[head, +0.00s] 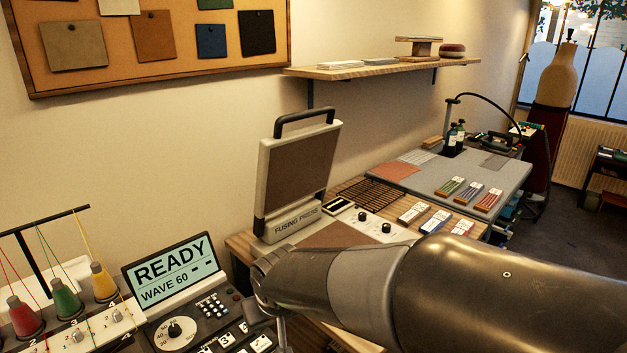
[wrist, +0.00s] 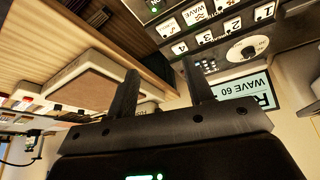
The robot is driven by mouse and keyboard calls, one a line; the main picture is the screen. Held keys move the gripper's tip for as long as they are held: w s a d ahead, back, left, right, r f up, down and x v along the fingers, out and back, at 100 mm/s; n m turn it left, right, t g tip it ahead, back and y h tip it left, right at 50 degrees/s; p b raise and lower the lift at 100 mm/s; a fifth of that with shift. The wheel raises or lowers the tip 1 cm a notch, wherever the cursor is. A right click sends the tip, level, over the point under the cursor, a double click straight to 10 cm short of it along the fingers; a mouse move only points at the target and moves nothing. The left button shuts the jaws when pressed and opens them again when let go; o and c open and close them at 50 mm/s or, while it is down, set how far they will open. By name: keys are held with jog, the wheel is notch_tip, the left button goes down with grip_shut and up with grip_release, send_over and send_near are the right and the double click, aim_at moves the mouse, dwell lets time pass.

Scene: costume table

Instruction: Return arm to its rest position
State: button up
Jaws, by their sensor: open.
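My arm (head: 400,290) reaches in from the right in the head view, across the front of the fusing press (head: 292,180). Its far end bends down near the control panel, and my gripper is not clearly seen there. In the wrist view, which is turned upside down, my gripper (wrist: 161,80) shows two dark fingers spread apart with nothing between them. The control panel's screen (wrist: 243,92) and keys lie beyond the right finger. The press (wrist: 85,75) lies to the left.
The panel's screen (head: 172,270) reads READY, WAVE 60. Thread spools (head: 66,298) stand at the lower left. The press stands open with its upper plate raised. A shelf (head: 380,72) hangs on the wall.

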jog(key=s+d+r+m, duration=0.2)
jog(key=s+d, duration=0.2)
jog(key=d, duration=0.3)
jog(key=s+d+r+m+h, duration=0.1)
jog(key=s+d+r, duration=0.2)
jog(key=d, duration=0.5)
jog(key=s+d+r+m+t+h, duration=0.1)
jog(key=s+d+r+m, duration=0.1)
jog(key=s+d, duration=0.4)
jog(key=shift+d+r+m, duration=0.3)
jog(key=shift+d+r, duration=0.15)
jog(key=shift+d, duration=0.65)
